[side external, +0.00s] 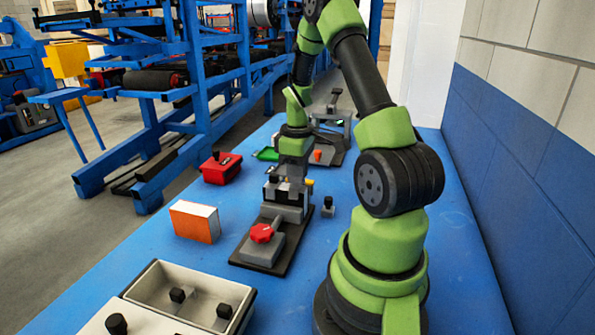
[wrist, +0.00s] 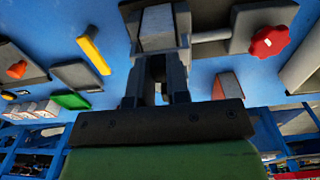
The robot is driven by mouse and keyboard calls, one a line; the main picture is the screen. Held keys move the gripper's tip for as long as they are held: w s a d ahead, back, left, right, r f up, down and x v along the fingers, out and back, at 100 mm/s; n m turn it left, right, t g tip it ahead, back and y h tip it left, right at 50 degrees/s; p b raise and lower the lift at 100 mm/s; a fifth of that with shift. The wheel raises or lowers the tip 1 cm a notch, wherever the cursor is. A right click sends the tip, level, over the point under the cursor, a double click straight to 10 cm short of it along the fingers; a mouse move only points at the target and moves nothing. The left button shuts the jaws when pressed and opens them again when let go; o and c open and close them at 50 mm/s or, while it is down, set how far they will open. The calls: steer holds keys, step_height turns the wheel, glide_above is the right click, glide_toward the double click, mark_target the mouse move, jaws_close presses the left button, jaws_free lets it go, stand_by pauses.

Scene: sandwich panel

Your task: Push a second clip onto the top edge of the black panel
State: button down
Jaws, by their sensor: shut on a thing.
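My gripper (side external: 290,185) points down over the grey clamping fixture (side external: 262,250), which has a red knob (side external: 263,233) and a dark base plate. In the wrist view the two dark fingers (wrist: 155,88) are close together against the fixture's grey block (wrist: 157,28). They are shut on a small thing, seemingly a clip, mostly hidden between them. The black panel cannot be made out clearly; the gripper and fixture block it. I cannot tell whether the held clip touches its edge. Another small dark clip-like piece (side external: 328,206) stands on the blue table right of the fixture.
A pale bin (side external: 145,286) holding black-topped pieces stands at the front left. An orange-and-white box (side external: 195,222) and a red box (side external: 221,168) are left of the fixture. Another grey fixture (side external: 333,125) stands behind. A yellow bar (wrist: 94,50) lies near the gripper.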

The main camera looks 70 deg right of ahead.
steer(key=shift+f, duration=0.35)
stand_by(0.4)
steer(key=c, duration=0.7)
jaws_free()
steer(key=shift+r, duration=3.75)
